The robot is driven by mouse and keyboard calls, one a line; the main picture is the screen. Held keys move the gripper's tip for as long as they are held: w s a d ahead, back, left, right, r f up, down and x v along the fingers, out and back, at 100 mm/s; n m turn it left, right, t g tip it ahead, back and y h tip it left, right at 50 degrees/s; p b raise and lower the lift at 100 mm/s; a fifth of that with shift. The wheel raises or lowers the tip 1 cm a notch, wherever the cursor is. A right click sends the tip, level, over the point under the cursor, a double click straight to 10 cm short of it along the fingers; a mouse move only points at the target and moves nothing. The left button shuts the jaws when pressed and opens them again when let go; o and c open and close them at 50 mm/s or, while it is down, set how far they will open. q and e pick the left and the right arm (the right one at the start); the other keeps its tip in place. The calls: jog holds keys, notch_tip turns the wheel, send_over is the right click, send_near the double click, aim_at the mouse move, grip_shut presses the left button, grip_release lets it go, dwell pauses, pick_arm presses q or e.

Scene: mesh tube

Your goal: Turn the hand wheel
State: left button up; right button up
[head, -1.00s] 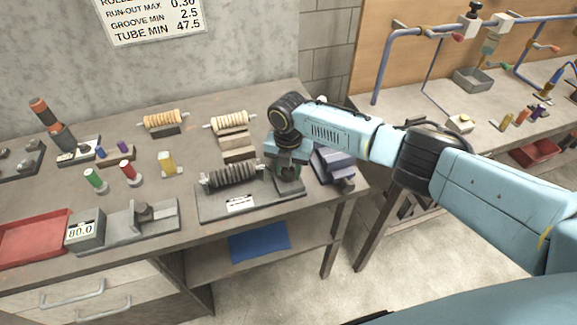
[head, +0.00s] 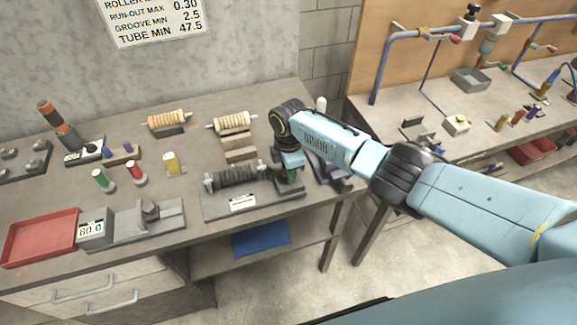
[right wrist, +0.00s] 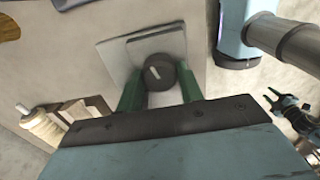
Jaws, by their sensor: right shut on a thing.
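The hand wheel (right wrist: 161,73) shows in the right wrist view as a dark round knob with a pale mark on its face. It sits at the right end of the grey roller fixture (head: 250,205), which carries a dark ribbed roller (head: 235,176). My right gripper (head: 291,180) points down at that end and hides the wheel in the head view. In the right wrist view its green fingers (right wrist: 160,88) stand on both sides of the wheel, shut on it. My left gripper (right wrist: 287,100) shows small at the right of that view, its green fingers apart and empty.
Pale ribbed rollers (head: 231,123) and stacked blocks (head: 239,148) stand behind the fixture. A second bench (head: 400,112) with pipes is at the right.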

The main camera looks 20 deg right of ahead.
jog(key=m+p, duration=0.1)
jog(key=m, duration=0.3)
jog(key=shift+w+r+m, duration=0.1)
jog(key=shift+r+m, duration=0.05)
jog(key=shift+m, duration=0.15)
jog(key=m+p, duration=0.1)
jog(key=m, duration=0.2)
jog(key=shift+m, duration=0.3)
jog(key=m+p, duration=0.1)
jog(key=m, duration=0.2)
jog(key=shift+d+m, duration=0.1)
jog(key=shift+m, duration=0.2)
jog(key=m, duration=0.3)
jog(key=shift+m+p, duration=0.3)
jog(key=m, duration=0.4)
jog(key=shift+m, duration=0.3)
jog(key=m, duration=0.4)
jog(key=shift+m, duration=0.3)
jog(key=m, duration=0.4)
jog(key=shift+m, duration=2.1)
